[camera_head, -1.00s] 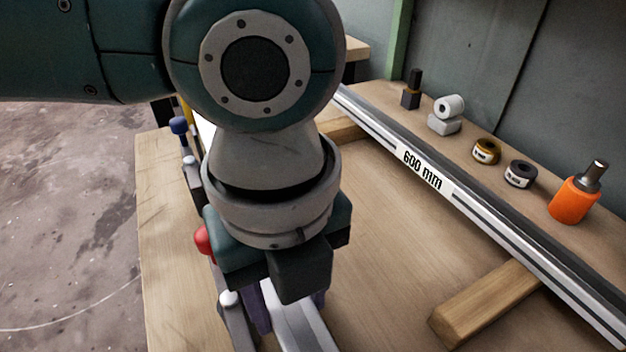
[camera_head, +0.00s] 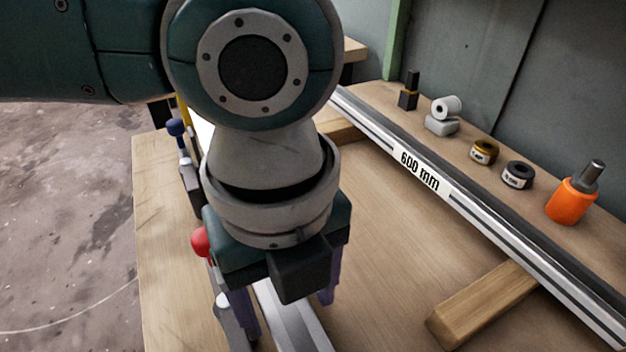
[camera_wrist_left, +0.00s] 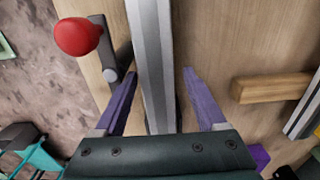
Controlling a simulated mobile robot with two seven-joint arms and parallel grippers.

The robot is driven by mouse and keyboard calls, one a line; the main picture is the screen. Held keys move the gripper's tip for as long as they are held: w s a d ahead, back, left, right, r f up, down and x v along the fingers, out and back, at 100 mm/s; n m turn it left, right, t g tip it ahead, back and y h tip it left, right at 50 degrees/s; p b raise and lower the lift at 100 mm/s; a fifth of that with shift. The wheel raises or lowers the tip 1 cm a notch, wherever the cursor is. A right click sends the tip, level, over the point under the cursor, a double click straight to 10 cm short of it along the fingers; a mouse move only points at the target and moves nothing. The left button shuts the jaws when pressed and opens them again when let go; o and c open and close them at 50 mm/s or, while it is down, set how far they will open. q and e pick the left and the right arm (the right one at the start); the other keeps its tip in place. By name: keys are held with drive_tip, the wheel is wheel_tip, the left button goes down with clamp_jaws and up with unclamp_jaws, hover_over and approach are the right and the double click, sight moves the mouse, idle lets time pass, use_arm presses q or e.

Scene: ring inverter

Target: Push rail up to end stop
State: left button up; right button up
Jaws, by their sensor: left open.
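A silver metal rail (camera_head: 291,322) lies on the wooden bench and runs out from under my left gripper. It also shows in the left wrist view (camera_wrist_left: 152,50). My left gripper (camera_head: 287,303) points down over it and is open. In the wrist view its two purple fingers (camera_wrist_left: 159,77) stand on either side of the rail, with a visible gap on the right and a smaller one on the left. The far part of the rail is hidden behind my arm. I cannot make out an end stop. My right gripper is not in view.
A red-knobbed clamp (camera_wrist_left: 79,37) stands just left of the rail. A long bar marked 600 mm (camera_head: 420,172) crosses the right side, with a wood block (camera_head: 480,305) against it. An orange bottle (camera_head: 571,200) and several small items stand behind the bar.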

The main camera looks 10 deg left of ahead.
use_arm(q)
drive_tip(key=shift+a, duration=0.1)
wheel_tip(320, 180, up, 10)
drive_tip(key=p, duration=0.1)
drive_tip(key=shift+p, duration=0.3)
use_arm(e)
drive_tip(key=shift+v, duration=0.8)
use_arm(q)
drive_tip(key=shift+s, duration=0.1)
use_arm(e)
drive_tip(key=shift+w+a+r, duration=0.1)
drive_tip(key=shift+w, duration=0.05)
